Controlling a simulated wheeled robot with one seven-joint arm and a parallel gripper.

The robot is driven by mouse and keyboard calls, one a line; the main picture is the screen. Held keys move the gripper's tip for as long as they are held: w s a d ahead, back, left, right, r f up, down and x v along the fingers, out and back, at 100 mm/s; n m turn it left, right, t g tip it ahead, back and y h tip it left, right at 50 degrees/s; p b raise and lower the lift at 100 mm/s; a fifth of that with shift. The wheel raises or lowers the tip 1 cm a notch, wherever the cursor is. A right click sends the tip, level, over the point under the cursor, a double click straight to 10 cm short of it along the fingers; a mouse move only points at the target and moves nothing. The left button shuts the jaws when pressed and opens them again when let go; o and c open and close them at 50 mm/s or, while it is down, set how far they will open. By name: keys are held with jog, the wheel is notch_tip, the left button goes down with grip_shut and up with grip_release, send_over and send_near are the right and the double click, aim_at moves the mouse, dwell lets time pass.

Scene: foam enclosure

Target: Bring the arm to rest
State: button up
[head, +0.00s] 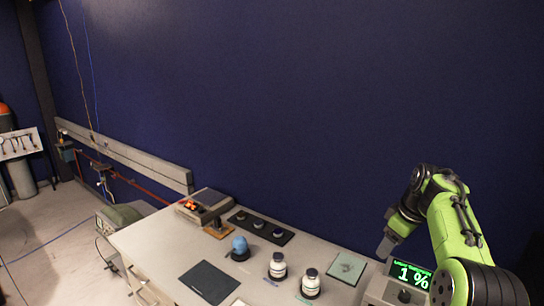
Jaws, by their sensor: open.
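My green and black arm rises at the right of the head view and bends over. My gripper (386,246) is a small grey shape pointing down at the arm's end, left of the green links. It is open, and I see nothing held in it. It hangs in front of the far table edge and wall, close to a box with a lit green display (411,275) reading "1 %". The fingertips are too small to make out clearly.
A dark blue wall stands behind.

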jog(key=s+a+r+m+t+h+b, duration=0.1)
jog(key=s+a+r+m+h+b, duration=0.2)
jog(key=s+a, duration=1.05)
jog(key=s+a+f+m+y+b, duration=0.1)
jog(key=s+f, duration=0.3)
jog(key=s, duration=0.6)
jog(key=s+a+f+m+t+b, duration=0.1)
jog(key=s+f+m, duration=0.2)
jog(key=s, duration=0.8)
notch_tip(320, 180, down, 2)
jog(key=shift+a+f+t+y+b, duration=0.25)
jog(key=shift+a+t+y+b, duration=0.05)
jog(key=shift+a+y+b, duration=0.1)
jog(key=shift+s, duration=0.15)
